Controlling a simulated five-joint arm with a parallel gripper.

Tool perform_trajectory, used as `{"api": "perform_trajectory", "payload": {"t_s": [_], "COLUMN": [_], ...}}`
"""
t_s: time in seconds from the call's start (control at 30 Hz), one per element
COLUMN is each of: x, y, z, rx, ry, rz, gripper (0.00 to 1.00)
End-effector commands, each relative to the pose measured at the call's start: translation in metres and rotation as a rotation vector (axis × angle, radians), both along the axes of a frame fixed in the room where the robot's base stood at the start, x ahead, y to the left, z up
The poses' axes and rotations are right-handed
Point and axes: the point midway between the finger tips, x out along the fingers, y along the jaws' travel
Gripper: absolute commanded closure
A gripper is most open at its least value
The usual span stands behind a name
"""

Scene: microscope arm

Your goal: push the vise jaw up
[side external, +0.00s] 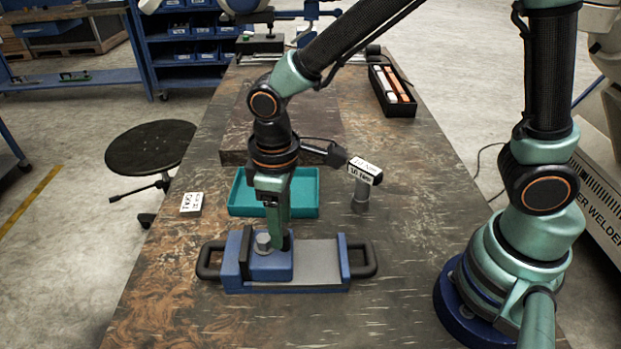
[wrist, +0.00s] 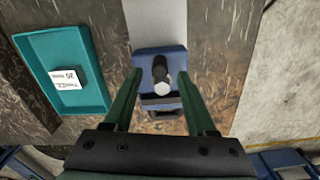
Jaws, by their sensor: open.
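The vise (side external: 320,262) lies on the table, with a grey bed, blue ends and black handles. Its blue jaw block (side external: 271,266), with a grey round knob on top, is at the left part of the bed. In the wrist view the jaw (wrist: 146,62) is in the centre, with the grey bed above it. My gripper (side external: 279,240) points down at the jaw. In the wrist view its two fingers (wrist: 160,77) are apart, one on each side of the knob, with nothing held between them. Whether the fingertips touch the jaw cannot be told.
A teal tray (side external: 310,192) stands behind the vise; in the wrist view a dark block with a white label (wrist: 67,80) lies in it. A small labelled block (side external: 191,203) and a grey-black tool (side external: 362,180) stand nearby.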

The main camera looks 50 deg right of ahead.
Motion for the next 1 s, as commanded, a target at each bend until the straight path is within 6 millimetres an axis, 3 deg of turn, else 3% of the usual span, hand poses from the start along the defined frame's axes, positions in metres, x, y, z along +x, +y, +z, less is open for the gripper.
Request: {"api": "perform_trajectory", "payload": {"t_s": [0.2, 0.4, 0.6, 1.0], "x": [0.001, 0.001, 0.0, 0.001], "y": [0.001, 0.001, 0.001, -0.005], "z": [0.048, 0.078, 0.091, 0.094], "rx": [0.005, 0.003, 0.002, 0.008], "ry": [-0.007, -0.005, -0.003, -0.014], "rz": [0.001, 0.001, 0.001, -0.015], "gripper": [0.43, 0.43, 0.43, 0.43]}}
